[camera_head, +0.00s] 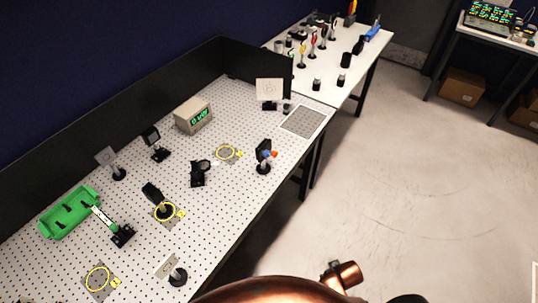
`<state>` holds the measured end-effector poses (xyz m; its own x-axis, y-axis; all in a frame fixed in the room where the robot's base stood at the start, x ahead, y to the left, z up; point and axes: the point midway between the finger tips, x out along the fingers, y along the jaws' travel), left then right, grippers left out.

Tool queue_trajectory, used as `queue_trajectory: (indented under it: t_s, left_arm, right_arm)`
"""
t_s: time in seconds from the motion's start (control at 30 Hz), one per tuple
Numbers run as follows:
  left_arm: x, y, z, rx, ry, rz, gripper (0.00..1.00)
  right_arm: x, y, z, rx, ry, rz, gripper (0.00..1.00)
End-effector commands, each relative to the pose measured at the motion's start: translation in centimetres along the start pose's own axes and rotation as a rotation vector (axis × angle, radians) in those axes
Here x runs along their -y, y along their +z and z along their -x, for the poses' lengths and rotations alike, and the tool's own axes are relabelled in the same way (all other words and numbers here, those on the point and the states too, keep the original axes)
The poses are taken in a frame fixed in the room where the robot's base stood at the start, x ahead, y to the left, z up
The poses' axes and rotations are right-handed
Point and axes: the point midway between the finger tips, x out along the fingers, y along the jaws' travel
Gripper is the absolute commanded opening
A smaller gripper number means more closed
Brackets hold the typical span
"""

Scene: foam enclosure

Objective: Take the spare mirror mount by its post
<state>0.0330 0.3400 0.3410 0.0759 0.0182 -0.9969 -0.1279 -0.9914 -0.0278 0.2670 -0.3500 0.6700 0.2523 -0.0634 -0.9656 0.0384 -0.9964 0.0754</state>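A dark mount with blue and orange knobs (264,151) stands upright on a short post with a round black base, near the front edge of the perforated board. It looks like a mirror mount; I cannot tell for sure that it is the spare one. Another dark mount (152,192) stands within a yellow ring at the middle left. A pale plate on a post (168,266) stands near the front edge. Neither of my grippers shows; only copper-coloured parts of my own body are at the bottom.
A dark panel (120,110) closes the back. Another table (368,72) carries tools.

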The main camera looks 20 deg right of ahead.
Motion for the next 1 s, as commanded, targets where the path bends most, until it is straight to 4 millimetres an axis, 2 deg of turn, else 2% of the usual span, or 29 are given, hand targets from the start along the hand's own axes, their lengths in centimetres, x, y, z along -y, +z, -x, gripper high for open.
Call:
queue_trajectory:
  t_s: [0.03,0.17,0.3,0.67,0.77,0.87,0.97,1.0]
  left_arm:
    - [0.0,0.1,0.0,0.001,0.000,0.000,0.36]
    - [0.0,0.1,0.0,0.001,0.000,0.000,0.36]
    - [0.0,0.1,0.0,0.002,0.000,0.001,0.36]
    - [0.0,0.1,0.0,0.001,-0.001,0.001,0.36]
    - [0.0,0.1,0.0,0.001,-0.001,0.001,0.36]
    - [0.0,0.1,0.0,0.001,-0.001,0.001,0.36]
    - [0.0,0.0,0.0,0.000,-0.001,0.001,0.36]
    - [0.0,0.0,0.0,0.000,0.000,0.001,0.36]
  right_arm:
    - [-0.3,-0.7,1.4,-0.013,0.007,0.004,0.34]
    - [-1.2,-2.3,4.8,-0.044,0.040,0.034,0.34]
    - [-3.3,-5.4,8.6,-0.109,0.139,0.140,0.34]
    - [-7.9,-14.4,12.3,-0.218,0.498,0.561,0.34]
    - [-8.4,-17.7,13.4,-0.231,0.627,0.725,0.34]
    - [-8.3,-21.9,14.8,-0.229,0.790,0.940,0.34]
    - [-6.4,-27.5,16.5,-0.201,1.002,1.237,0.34]
    - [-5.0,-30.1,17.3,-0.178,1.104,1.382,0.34]
